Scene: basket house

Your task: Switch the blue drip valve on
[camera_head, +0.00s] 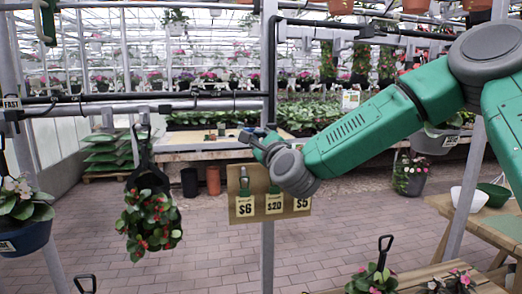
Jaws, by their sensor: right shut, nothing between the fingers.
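My right arm reaches in from the upper right, and its right gripper (258,144) is shut and empty in front of the grey upright post (267,70). A small bluish part (246,136) shows right at the fingertips; it may be the blue drip valve, but it is too small to tell. I cannot tell whether the fingers touch it or which way a handle is turned. The rest of that spot is hidden behind the gripper and wrist. My left gripper is not in view.
A price board (243,207) with several tags hangs on the post just below my wrist. Potted plants stand on a wooden bench at the lower right. The brick floor is mostly clear.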

